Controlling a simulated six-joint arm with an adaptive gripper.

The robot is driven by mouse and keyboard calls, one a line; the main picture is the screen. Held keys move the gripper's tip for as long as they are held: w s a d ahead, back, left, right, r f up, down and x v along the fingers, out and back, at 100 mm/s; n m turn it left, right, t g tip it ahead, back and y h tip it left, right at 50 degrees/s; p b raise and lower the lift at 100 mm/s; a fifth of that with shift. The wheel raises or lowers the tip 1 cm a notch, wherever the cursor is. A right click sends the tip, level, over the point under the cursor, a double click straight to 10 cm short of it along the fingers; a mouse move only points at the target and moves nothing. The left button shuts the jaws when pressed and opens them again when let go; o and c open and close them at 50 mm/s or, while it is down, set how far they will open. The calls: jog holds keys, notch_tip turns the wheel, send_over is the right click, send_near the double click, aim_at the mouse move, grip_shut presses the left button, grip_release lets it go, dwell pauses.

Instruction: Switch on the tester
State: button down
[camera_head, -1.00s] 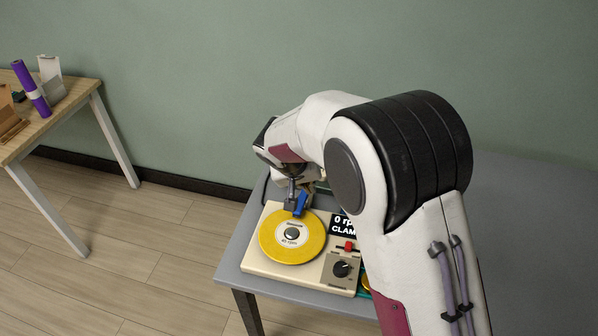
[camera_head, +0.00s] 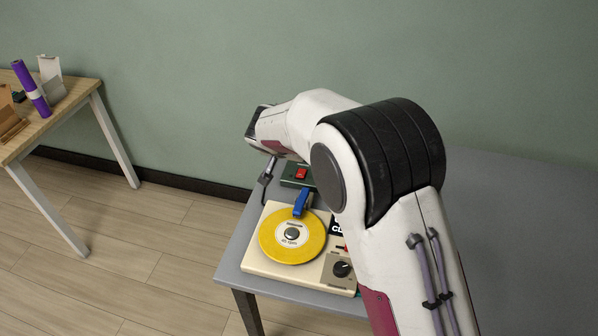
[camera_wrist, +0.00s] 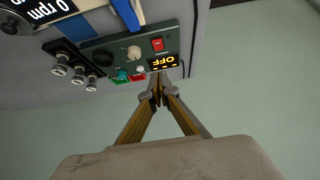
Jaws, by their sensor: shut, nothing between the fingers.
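A dark green box (camera_head: 290,181) stands at the back of the grey table, with a red rocker switch (camera_head: 302,174). In the wrist view the green box (camera_wrist: 115,47) shows the red rocker (camera_wrist: 157,44), a display (camera_wrist: 163,62) reading "OFF", knobs, and green and red buttons. In front of it is a cream unit (camera_head: 258,258) with a yellow disc (camera_head: 270,240), a blue clamp (camera_head: 302,203) and a black knob (camera_head: 342,268). My gripper (camera_head: 265,179) is shut and empty, left of the green box. In the wrist view my gripper (camera_wrist: 158,94) shows beside its display edge.
Several terminal posts (camera_wrist: 77,65) stand beside the green box. My arm hides part of the cream unit's "0 rpm" display (camera_wrist: 40,8) in the head view. A wooden table (camera_head: 50,122) with a purple roll stands at the left. A green wall rises behind.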

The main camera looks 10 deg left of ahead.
jog(key=shift+w+f, duration=0.1)
send_over(300, 176)
jog(key=shift+s+f, duration=0.2)
jog(key=shift+f, duration=1.85)
jog(key=shift+s+f, duration=0.2)
jog(key=shift+f, duration=1.8)
jog(key=shift+s+f, duration=0.15)
jog(key=shift+f, duration=0.75)
jog(key=shift+s+f, duration=0.15)
jog(key=shift+f, duration=0.75)
jog(key=shift+s+f, duration=0.25)
jog(key=shift+f, duration=0.35)
jog(key=shift+r, duration=0.2)
jog(key=shift+r, duration=0.65)
